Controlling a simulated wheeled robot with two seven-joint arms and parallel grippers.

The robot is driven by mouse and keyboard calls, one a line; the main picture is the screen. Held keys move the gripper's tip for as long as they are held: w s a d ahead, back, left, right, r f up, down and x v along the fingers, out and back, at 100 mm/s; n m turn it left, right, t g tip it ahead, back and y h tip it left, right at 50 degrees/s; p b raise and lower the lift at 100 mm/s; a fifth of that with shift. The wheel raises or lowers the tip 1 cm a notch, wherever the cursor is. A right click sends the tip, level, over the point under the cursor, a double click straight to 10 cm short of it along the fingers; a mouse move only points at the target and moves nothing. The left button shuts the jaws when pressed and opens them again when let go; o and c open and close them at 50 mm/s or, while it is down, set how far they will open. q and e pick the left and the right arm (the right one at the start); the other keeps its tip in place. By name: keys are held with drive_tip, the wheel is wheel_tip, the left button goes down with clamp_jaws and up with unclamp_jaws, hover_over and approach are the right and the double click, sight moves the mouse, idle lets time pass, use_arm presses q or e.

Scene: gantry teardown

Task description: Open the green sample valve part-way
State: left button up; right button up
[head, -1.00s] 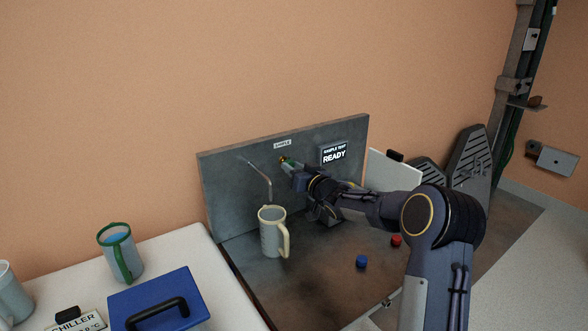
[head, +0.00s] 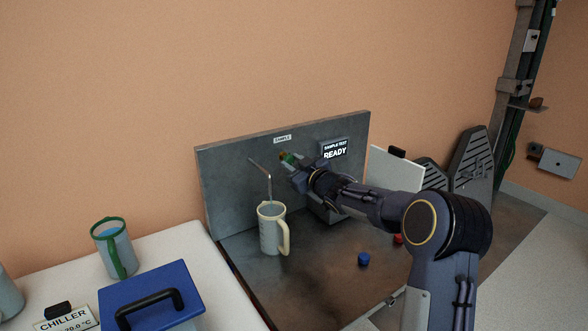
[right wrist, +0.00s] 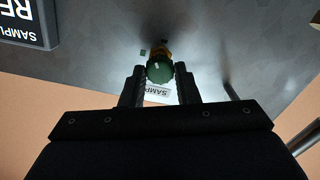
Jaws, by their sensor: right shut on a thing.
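The green sample valve (head: 287,157) is on the grey panel, below a small "SAMPLE" label (head: 282,139). My right gripper (head: 293,165) is at the valve. In the right wrist view, the round green knob (right wrist: 160,71) sits between the two fingers of the right gripper (right wrist: 160,82), which is shut on it. A bent metal spout (head: 268,185) comes out of the panel to the left of the valve. A pale jug (head: 270,232) stands upright under the spout, its handle toward the right. My left gripper is not in view.
A display reading "SAMPLE TEST READY" (head: 335,149) is on the panel right of the valve. A blue cap (head: 363,259) and a red cap (head: 398,239) lie on the bench. A green-handled jug (head: 114,249) and a blue-lidded box (head: 152,293) stand on the white counter at left.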

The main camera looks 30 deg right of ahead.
drive_tip(key=shift+n+b, duration=0.4)
drive_tip(key=shift+n, duration=0.6)
drive_tip(key=o, duration=1)
drive_tip(key=shift+c, duration=0.2)
drive_tip(key=s+d, duration=0.1)
drive_tip(key=s, duration=0.6)
drive_tip(key=shift+s+b, duration=0.4)
drive_tip(key=shift+b, duration=0.05)
